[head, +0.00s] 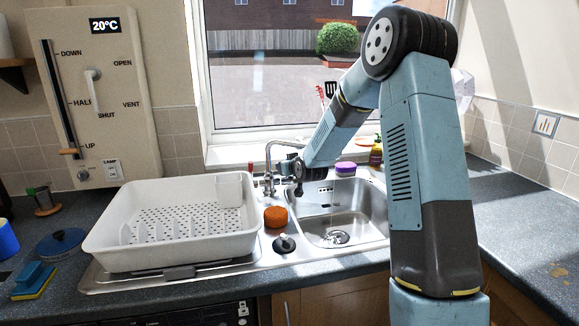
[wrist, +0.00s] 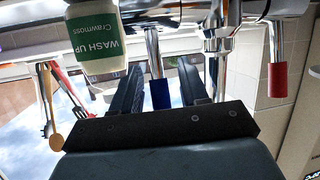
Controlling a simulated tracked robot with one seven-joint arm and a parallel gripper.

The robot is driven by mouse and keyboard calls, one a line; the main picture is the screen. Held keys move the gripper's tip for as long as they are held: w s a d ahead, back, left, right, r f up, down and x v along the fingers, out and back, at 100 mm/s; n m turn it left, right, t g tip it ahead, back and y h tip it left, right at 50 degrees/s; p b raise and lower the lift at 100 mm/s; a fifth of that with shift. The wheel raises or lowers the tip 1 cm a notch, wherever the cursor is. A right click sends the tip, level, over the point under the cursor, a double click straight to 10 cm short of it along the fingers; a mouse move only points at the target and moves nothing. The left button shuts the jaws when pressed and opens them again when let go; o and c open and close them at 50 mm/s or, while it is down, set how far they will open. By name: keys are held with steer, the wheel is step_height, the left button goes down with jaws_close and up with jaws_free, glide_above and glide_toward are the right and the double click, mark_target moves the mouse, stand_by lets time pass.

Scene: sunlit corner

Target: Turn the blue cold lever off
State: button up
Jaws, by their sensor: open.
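The blue cold lever (wrist: 160,94) hangs in the wrist view between the two fingers of my gripper (wrist: 159,66). The fingers are open, one on each side of it; I see gaps, and contact cannot be made out. The red lever (wrist: 279,80) is to the right in the wrist view, clear of the fingers. In the head view my gripper (head: 297,180) is at the chrome tap (head: 268,155) behind the sink (head: 325,222). There the blue lever is hidden by my gripper, and the red lever (head: 251,168) shows left of the tap.
A wash-up bottle (wrist: 98,40) is close to the left finger in the wrist view, with a wooden spoon (wrist: 50,110) beyond. A white dish rack (head: 105,240), an orange sponge (head: 276,216) and a black plug (head: 284,243) lie left of the bowl.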

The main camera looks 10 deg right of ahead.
steer(key=v, duration=1.3)
steer(key=shift+s, duration=0.15)
steer(key=shift+c, duration=0.3)
